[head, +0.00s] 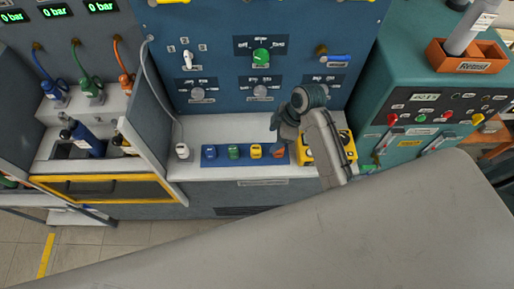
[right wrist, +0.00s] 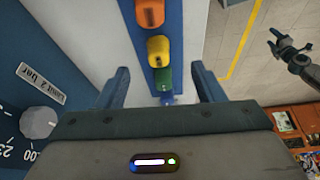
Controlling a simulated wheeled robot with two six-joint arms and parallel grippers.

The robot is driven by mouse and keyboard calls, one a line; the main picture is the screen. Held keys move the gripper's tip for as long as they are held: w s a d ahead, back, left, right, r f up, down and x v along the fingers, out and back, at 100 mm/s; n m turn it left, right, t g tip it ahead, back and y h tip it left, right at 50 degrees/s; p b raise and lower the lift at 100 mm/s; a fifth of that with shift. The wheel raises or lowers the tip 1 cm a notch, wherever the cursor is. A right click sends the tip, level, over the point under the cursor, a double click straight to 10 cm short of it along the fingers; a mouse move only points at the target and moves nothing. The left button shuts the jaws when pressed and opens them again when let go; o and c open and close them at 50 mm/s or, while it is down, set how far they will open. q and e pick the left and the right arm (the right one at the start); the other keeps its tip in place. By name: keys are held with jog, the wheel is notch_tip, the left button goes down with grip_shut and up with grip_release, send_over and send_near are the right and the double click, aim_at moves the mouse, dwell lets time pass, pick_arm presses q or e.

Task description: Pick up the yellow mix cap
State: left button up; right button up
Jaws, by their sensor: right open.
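The yellow mix cap (head: 256,151) stands on a blue strip (head: 222,161) on the bench, between a green cap (head: 233,152) and an orange cap (head: 278,153). A blue cap (head: 210,152) is at the strip's left end. My right gripper (head: 281,130) is above the strip's right part. In the right wrist view the yellow cap (right wrist: 159,50) shows beyond the open, empty fingers (right wrist: 160,70), with the green cap (right wrist: 162,76) between them. What looks like my left gripper (right wrist: 283,45) shows over the floor, its jaws unclear.
A blue panel (head: 220,100) with knobs and valves rises behind the bench. A white item (head: 182,151) on a hose stands left of the strip. A yellow box (head: 348,146) is partly behind my right arm. A teal cabinet (head: 400,60) stands at the right.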

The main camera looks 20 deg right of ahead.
aim_at(256, 147)
jog(key=shift+n, duration=0.3)
jog(key=x, duration=0.1)
jog(key=p+x, duration=0.1)
jog(key=x, duration=0.3)
jog(key=shift+w+a+r+p, duration=0.15)
jog(key=shift+w+a+p, duration=0.15)
jog(key=shift+w+a, duration=0.05)
jog(key=shift+w+a+f+p, duration=0.2)
jog(key=shift+a+f+p, duration=0.2)
jog(key=shift+p, duration=0.1)
jog(key=f, duration=0.1)
jog(key=a+p, duration=0.1)
jog(key=a+f, duration=0.1)
jog(key=shift+w+f+p, duration=0.25)
jog(key=shift+f+p, duration=0.1)
jog(key=shift+a+f, duration=0.15)
jog(key=shift+f, duration=0.45)
jog(key=c, duration=1.1)
jog(key=shift+o, duration=0.2)
jog(key=shift+w+r, duration=0.15)
